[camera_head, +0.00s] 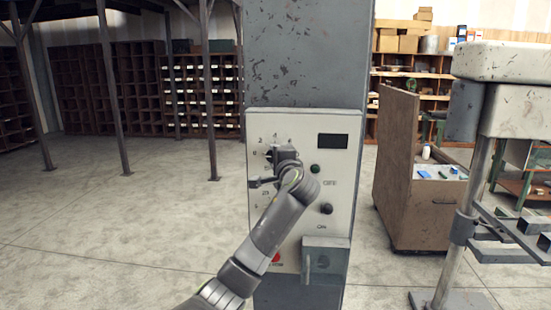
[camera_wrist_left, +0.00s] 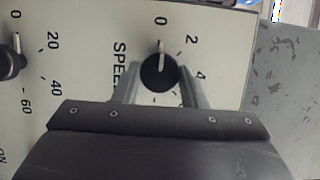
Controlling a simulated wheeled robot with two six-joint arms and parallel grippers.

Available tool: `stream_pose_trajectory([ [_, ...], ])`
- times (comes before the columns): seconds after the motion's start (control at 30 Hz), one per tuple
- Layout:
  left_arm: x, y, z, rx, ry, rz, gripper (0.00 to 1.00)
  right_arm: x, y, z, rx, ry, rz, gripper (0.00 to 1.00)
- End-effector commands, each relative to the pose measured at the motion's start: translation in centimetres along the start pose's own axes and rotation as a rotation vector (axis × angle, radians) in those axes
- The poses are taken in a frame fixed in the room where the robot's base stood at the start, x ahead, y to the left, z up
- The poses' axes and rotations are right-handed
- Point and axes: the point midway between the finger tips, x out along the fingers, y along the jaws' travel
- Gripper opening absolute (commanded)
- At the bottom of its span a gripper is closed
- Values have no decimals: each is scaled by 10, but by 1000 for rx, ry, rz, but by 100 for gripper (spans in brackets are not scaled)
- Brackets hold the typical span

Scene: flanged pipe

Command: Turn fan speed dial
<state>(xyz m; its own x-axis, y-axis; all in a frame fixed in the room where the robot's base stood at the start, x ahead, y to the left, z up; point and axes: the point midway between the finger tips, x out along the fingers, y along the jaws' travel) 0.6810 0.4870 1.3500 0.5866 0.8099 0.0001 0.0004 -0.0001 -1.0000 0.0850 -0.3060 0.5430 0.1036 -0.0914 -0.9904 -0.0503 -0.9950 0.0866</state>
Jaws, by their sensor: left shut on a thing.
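The fan speed dial (camera_wrist_left: 158,74) is a round black knob with a white pointer line on the light control panel (camera_head: 340,165). In the left wrist view its pointer is at or close to the 0 mark, with 2 and 4 further round and the word SPEED partly visible beside it. My left gripper (camera_wrist_left: 160,84) has a finger on each side of the knob and is shut on it. In the head view my left gripper (camera_head: 275,157) is at the panel's upper left and hides most of the dial. My right gripper is not in view.
A second black dial (camera_wrist_left: 11,63), marked 0, 20, 40 and 60, sits beside it. The panel also has a dark display (camera_head: 333,141), a green button (camera_head: 315,169), a black knob (camera_head: 326,208) and a red button (camera_head: 276,258). A brown cabinet (camera_head: 410,195) stands at right.

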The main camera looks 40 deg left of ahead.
Motion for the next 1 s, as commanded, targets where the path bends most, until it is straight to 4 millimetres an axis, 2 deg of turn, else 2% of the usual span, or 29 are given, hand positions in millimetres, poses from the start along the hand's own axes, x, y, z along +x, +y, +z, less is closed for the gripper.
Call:
stream_pose_trajectory([
  [0.47,0,2,0,-14,-1,11,15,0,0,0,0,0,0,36],
  [0.5,0,2,0,-14,-1,11,39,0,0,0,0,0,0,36],
  [0.63,0,2,0,-14,0,9,56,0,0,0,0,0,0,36],
  [0.67,0,2,0,-14,0,9,59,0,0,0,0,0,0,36],
  [1.0,-3,1,0,-14,1,6,59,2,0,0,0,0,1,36],
])
